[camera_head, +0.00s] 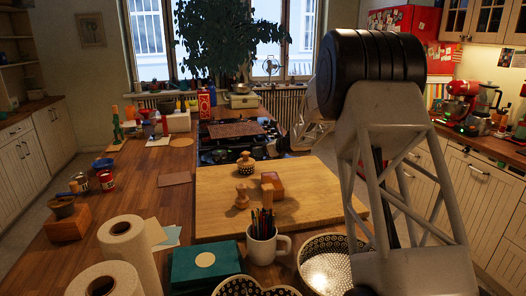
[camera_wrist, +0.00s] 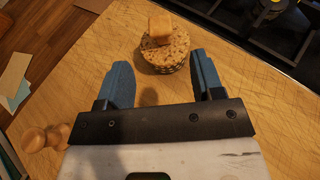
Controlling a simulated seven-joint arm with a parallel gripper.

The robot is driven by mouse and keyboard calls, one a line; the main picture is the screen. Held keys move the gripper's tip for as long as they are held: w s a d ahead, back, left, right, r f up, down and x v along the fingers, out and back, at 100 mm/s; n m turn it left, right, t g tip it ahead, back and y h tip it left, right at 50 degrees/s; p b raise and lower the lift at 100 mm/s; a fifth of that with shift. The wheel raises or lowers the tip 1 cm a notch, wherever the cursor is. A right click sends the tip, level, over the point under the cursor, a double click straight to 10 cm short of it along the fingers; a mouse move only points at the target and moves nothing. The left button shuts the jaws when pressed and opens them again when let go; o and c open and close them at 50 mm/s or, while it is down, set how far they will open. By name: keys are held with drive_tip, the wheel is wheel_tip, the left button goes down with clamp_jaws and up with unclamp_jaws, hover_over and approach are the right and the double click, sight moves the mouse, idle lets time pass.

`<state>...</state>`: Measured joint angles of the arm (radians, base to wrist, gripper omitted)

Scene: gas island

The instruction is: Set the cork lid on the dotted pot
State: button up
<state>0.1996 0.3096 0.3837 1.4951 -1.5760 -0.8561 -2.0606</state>
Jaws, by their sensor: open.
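The dotted pot (camera_head: 246,168) stands upright on the wooden board in the head view, with the cork lid (camera_head: 246,156) on top of it. In the wrist view the round, speckled cork lid (camera_wrist: 178,48) with its blocky knob covers most of the pot, and only a strip of the pot's side (camera_wrist: 168,69) shows below it. I cannot tell whether the lid is fully seated. My gripper (camera_wrist: 164,72) is open and empty, its two blue fingers spread to either side just short of the pot. The fingers do not show clearly in the head view.
The board (camera_head: 215,215) also bears a turned wooden piece (camera_head: 241,198) and a brown block (camera_head: 272,184). A white mug of pencils (camera_head: 262,247) and a patterned bowl (camera_head: 328,270) stand at its front. The stove (camera_head: 220,155) lies behind it.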

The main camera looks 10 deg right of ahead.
drive_tip(key=shift+r, duration=0.1)
drive_tip(key=s+r+m+t+h, duration=0.3)
drive_tip(key=s+r+m+h, duration=0.2)
drive_tip(key=s+r+m, duration=0.45)
drive_tip(key=s+d+r+m+g+h, duration=0.1)
drive_tip(key=s+r+m+h, duration=0.2)
drive_tip(key=s+m, duration=0.45)
drive_tip(key=s+d+r+m+h, duration=0.1)
drive_tip(key=s+r+m+h, duration=0.2)
drive_tip(key=s+m, duration=0.45)
drive_tip(key=s+a+f+m+g, duration=0.2)
drive_tip(key=s+m, duration=0.4)
drive_tip(key=s, duration=0.9)
drive_tip(key=s+a+f+m+g+y, duration=0.1)
drive_tip(key=s+a+f+m+g, duration=0.2)
drive_tip(key=s+m, duration=0.4)
drive_tip(key=s+a+f+m+g, duration=0.3)
drive_tip(key=s+m, duration=0.4)
drive_tip(key=s, duration=1.6)
wheel_tip(320, 180, down, 2)
drive_tip(key=shift+s+f+g+y, duration=0.15)
drive_tip(key=shift+s+g+y, duration=0.2)
drive_tip(key=shift+g, duration=0.35)
